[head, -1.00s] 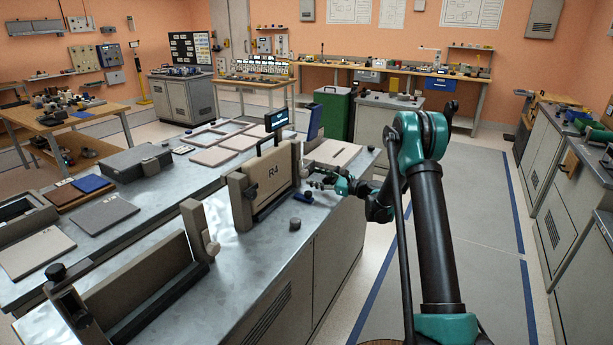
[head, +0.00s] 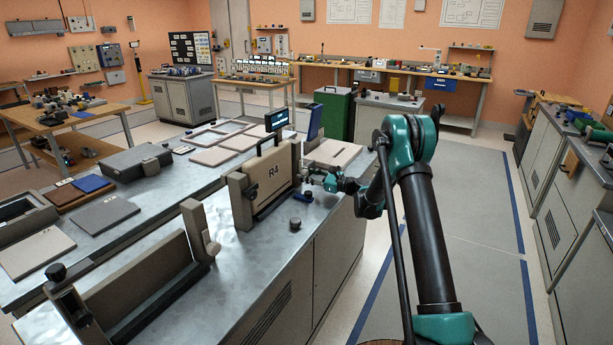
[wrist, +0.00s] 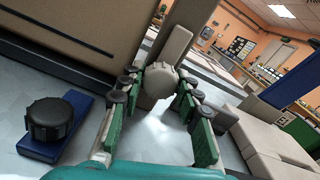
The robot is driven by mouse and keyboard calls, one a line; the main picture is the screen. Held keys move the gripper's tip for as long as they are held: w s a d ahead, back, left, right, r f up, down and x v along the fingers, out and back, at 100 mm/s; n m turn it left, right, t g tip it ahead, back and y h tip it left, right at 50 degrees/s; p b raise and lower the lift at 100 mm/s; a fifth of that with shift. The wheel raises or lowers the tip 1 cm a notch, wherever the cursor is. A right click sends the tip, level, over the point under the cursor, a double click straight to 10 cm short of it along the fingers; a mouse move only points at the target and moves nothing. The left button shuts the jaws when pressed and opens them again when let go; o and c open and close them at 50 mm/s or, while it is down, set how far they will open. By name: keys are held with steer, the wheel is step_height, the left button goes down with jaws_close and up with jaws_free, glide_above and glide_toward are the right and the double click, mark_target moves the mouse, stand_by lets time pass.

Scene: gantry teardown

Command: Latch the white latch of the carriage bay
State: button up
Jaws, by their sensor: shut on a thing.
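The latch (wrist: 175,45) is a pale bar with a round off-white knob (wrist: 162,80), seen in the wrist view. The bar runs up and slightly right from the knob, beside the end of a brown panel (wrist: 85,30). My gripper (wrist: 155,90) is shut on the knob, with a green-padded finger on either side. In the head view, my gripper (head: 318,180) is at the right end post of the bay holding the panel marked R4 (head: 273,172). The latch is too small and covered to make out there.
A blue block with a black knob (wrist: 50,120) lies close left of my gripper on the metal bench (head: 225,262). A blue upright piece (head: 315,120) stands behind it. The floor right of the bench is clear.

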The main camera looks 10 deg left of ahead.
steer(key=shift+c, duration=1.2)
steer(key=n, duration=0.3)
steer(key=shift+n, duration=0.4)
steer(key=n, duration=0.4)
steer(key=shift+n, duration=0.3)
steer(key=n, duration=0.9)
steer(key=shift+n, duration=0.4)
